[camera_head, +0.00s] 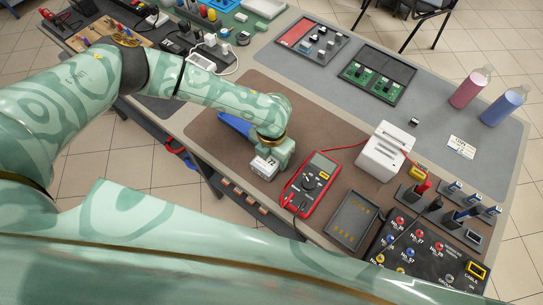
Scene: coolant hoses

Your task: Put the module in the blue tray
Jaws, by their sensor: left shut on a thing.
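My left gripper (275,152) points down over the brown mat, in the middle of the view. It is shut on a small white block with dark markings (264,167), which looks like the module. The fingertips are mostly hidden by the wrist, and I cannot tell whether the block touches the mat. A blue piece (234,123), which may be the blue tray, shows just left of my wrist. Much of it is hidden behind my arm. My right gripper is not in view.
A red multimeter (317,179) lies close to the right of my gripper. Beyond it are a white slotted unit (384,153), a dark tray (351,218) and a black socket panel (420,250). Bottles (503,106) stand at the far right. The grey mat's middle is mostly clear.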

